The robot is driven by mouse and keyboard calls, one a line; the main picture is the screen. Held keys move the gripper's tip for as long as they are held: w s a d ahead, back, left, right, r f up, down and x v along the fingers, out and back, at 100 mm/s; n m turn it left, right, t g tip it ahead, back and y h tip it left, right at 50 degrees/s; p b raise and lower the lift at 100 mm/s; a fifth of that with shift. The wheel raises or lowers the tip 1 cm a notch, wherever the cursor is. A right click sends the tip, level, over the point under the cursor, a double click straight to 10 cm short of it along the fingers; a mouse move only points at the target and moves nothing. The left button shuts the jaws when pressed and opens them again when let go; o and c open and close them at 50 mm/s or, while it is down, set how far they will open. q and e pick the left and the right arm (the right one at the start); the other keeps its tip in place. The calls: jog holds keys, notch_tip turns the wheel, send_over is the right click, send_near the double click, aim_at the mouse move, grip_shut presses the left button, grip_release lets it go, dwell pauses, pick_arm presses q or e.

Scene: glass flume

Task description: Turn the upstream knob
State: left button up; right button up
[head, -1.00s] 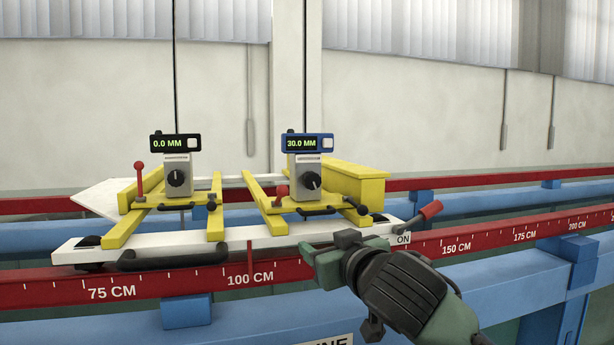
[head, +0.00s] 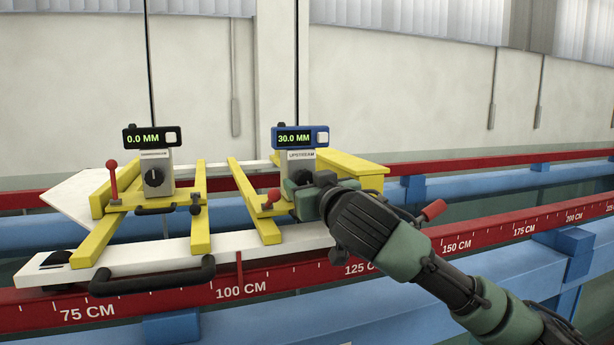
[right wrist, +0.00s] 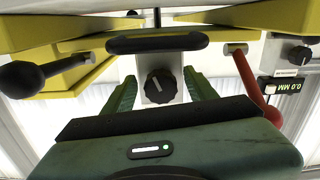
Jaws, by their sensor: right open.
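The upstream gauge (head: 301,156) is a grey block under a blue display (head: 300,138) that reads 30.0 MM. Its black knob is hidden behind my right gripper in the head view. In the right wrist view the upstream knob (right wrist: 161,86) shows between and beyond the two green fingers. My right gripper (head: 300,192) is open in front of the gauge, with a finger on each side of the knob; I cannot tell whether they touch it. The other gauge has a black knob (head: 154,176) and a black display (head: 151,137) reading 0.0 MM. My left gripper is not in view.
Yellow frames (head: 246,195) carry the gauges on a white carriage (head: 190,257) over the red scaled rail (head: 400,254). A black handle bar (right wrist: 157,42) and a red-knobbed lever (right wrist: 246,76) lie close to the fingers.

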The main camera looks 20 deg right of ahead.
jog(key=shift+w, duration=0.1)
jog(key=shift+s, duration=0.2)
grip_shut()
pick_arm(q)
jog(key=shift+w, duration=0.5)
pick_arm(e)
jog(key=shift+n, duration=0.3)
